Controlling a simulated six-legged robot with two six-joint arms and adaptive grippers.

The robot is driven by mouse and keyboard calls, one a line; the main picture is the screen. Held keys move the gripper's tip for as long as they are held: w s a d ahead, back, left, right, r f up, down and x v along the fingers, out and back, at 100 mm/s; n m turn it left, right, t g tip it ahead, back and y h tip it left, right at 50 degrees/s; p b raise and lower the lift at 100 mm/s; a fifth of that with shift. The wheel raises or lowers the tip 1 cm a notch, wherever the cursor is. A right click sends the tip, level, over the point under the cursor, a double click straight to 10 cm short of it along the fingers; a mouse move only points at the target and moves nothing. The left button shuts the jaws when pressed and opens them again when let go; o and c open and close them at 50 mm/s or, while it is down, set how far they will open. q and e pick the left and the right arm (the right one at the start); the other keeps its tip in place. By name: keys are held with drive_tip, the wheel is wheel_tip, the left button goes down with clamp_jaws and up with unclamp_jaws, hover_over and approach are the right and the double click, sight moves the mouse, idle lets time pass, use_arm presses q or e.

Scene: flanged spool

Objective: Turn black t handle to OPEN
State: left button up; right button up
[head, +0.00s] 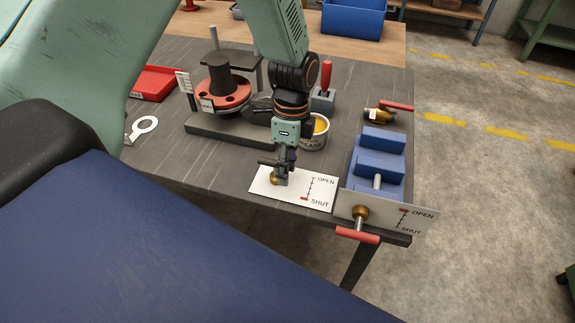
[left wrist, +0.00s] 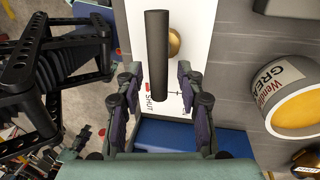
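The black T handle (left wrist: 157,55) is a dark round bar on a brass hub (left wrist: 174,43) over a white plate. In the head view this plate (head: 322,187) lies at the table's front edge, with OPEN and SHUT on a scale and a red mark at SHUT. My left gripper (head: 282,170) is over the handle and hides much of it. In the left wrist view the left gripper (left wrist: 157,80) has its fingers apart, one on each side of the bar, with gaps showing on both sides. I do not see my right gripper.
A second plate (head: 410,216) with a red T handle (head: 358,234) stands close to the right, its red mark at OPEN. Blue blocks (head: 379,165) are behind it. A grease tin (head: 315,133) and a red-flanged spool (head: 224,92) stand behind my gripper.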

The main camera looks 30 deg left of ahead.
use_arm(q)
drive_tip(key=shift+s+d+r, duration=0.1)
drive_tip(key=shift+s+d, duration=0.05)
drive_tip(key=shift+c, duration=0.2)
drive_tip(key=shift+w, duration=0.2)
drive_tip(key=c, duration=0.4)
drive_tip(key=shift+s, duration=0.1)
clamp_jaws()
